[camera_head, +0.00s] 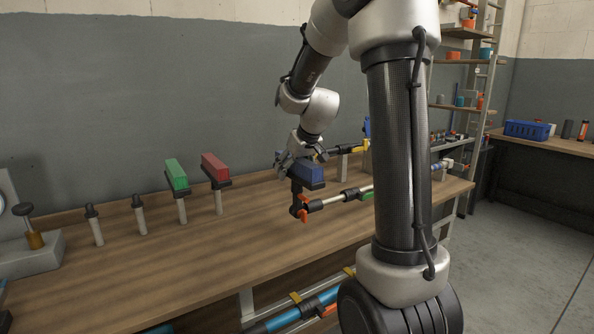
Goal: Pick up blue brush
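The blue brush (309,171) is a blue block on a black base, above the wooden workbench (250,232) near the middle of the view. A dark handle or post shows below its left part. My gripper (301,157) is right at the brush from behind and above. One finger shows over the brush's left end and another beyond its top edge. Whether the fingers touch or clasp it, I cannot tell. Part of the brush's left end is hidden by my gripper.
A green brush (176,175) and a red brush (214,167) stand on posts to the left, beside two bare posts. A horizontal rod with orange and green fittings (350,194) lies close to the right. The front bench is mostly clear. A shelf rack (462,106) stands behind right.

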